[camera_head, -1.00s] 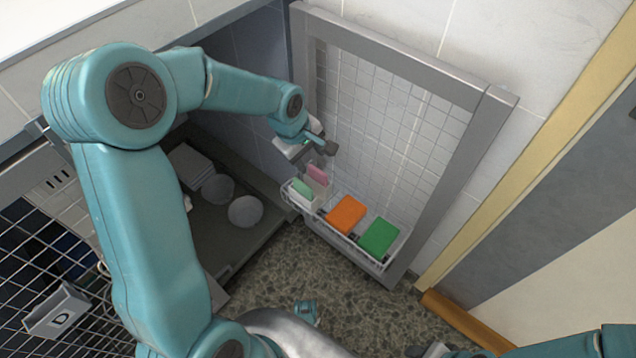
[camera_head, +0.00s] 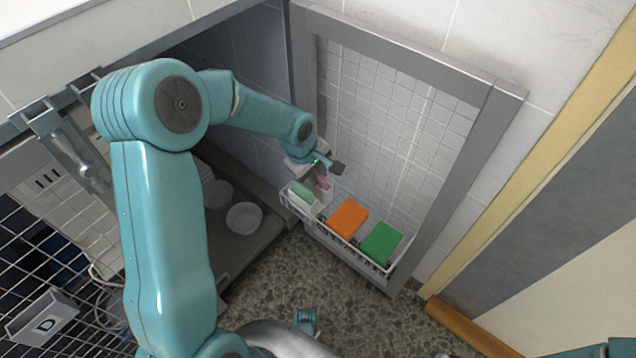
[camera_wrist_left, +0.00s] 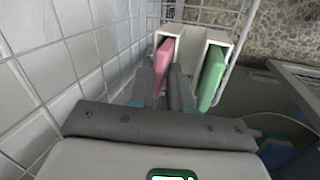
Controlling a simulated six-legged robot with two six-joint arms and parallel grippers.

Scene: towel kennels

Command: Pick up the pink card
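The pink card (camera_head: 323,182) stands upright in a white slotted holder at the left end of the wire basket (camera_head: 344,241) on the door. In the left wrist view, the pink card (camera_wrist_left: 163,60) is in the holder's left slot, and a light green card (camera_wrist_left: 211,77) is in the right slot. My left gripper (camera_head: 325,168) is right above the holder, pointing down. In the left wrist view, its fingers (camera_wrist_left: 163,88) are apart, with the pink card's near end between them. I cannot tell whether they touch it.
An orange block (camera_head: 348,218) and a green block (camera_head: 382,242) sit in the same basket, right of the holder. The tiled door panel (camera_head: 385,130) rises close behind. White bowls (camera_head: 244,217) stand in the kennel at left.

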